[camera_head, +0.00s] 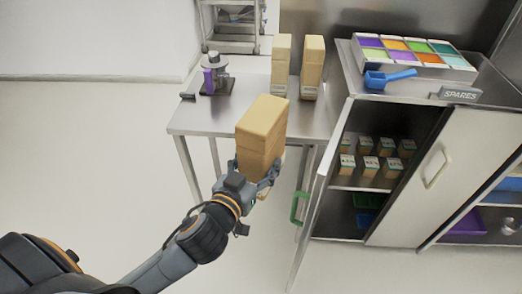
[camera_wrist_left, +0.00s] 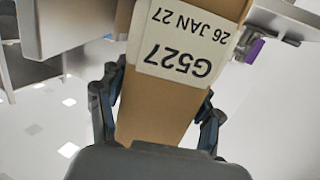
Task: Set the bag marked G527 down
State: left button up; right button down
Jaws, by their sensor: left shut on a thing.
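The bag marked G527 (camera_head: 261,128) is a tall brown block-shaped bag, held upright in front of the metal table's near edge in the head view. Its white label, reading G527 and 26 JAN 27 upside down, faces the left wrist camera, where the bag (camera_wrist_left: 155,112) fills the middle. My left gripper (camera_head: 256,177) is shut on the bag's lower part. Its fingers also show on both sides of the bag in the wrist view (camera_wrist_left: 158,125). The bag's underside is mostly hidden. My right gripper is not in view.
The metal table (camera_head: 208,117) carries two tan bags (camera_head: 312,62) at the back and a device with a purple part (camera_head: 211,78) at left. Its front left is clear. Right stands a cabinet (camera_head: 344,98) with an open compartment of small bags, a blue scoop (camera_head: 388,78) on top.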

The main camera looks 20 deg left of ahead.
pick_arm(q)
jog(key=f+b, duration=0.4)
jog(key=s+f+b, duration=0.1)
jog(key=f+b, duration=0.1)
jog(key=shift+a+f+b, duration=0.2)
jog(key=shift+f+b, duration=0.2)
jog(key=shift+r, duration=0.1)
